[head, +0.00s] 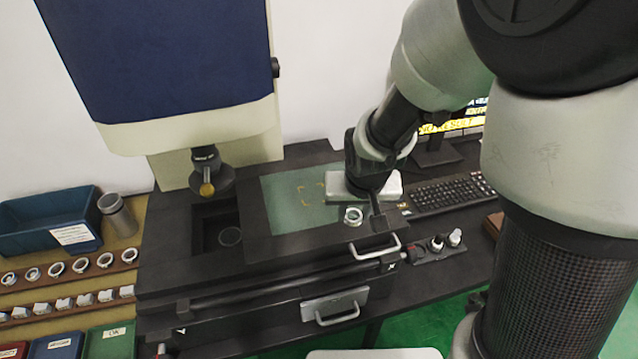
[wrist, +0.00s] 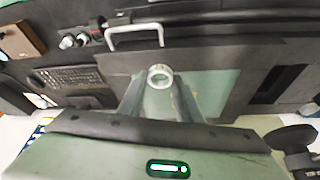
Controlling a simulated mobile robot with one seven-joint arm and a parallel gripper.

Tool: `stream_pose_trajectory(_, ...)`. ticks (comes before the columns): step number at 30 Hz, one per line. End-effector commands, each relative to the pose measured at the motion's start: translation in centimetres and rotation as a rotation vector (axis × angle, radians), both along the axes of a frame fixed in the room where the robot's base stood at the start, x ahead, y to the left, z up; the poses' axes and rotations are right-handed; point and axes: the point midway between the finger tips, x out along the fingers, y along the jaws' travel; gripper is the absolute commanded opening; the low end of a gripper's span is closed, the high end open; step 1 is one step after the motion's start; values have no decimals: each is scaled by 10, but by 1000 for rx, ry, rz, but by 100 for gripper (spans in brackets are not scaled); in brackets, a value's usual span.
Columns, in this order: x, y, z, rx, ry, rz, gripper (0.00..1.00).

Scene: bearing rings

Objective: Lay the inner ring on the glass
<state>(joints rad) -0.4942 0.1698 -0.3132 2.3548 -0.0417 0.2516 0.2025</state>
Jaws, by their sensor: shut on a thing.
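The inner ring, a small shiny metal ring (head: 353,215), is held between the fingertips of my gripper (wrist: 160,84). It also shows in the wrist view (wrist: 160,76), with its round opening facing the camera. My gripper is shut on the ring, near the front right part of the green glass plate (head: 285,207) of the measuring machine. The glass shows behind the fingers in the wrist view (wrist: 218,88). Corner marks (head: 312,192) lie on the glass, left of the ring. I cannot tell the exact gap between ring and glass.
A lens head (head: 206,175) hangs left of the glass. A handle (head: 375,247) is at the front. Racks of rings (head: 57,269) and a blue bin (head: 45,225) stand at left.

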Motion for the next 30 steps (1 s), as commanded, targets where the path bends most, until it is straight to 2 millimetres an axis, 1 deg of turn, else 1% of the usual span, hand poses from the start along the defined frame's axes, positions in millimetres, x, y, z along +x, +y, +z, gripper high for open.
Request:
stream_pose_trajectory(1, -6, 19, -9, -3, 1, 24, 9)
stream_pose_trajectory(3, -13, 39, -16, -3, 0, 33, 9)
stream_pose_trajectory(6, -23, 62, -23, -3, -3, 44, 9)
stream_pose_trajectory(9, -31, 78, -27, 0, -9, 50, 9)
stream_pose_trajectory(12, -35, 88, -29, 2, -14, 52, 9)
stream_pose_trajectory(14, -34, 90, -30, 2, -15, 52, 9)
stream_pose_trajectory(17, -22, 91, -30, 1, -16, 47, 9)
stream_pose_trajectory(19, -7, 91, -31, 4, -16, 42, 9)
stream_pose_trajectory(30, 93, 100, -29, 3, -14, 48, 9)
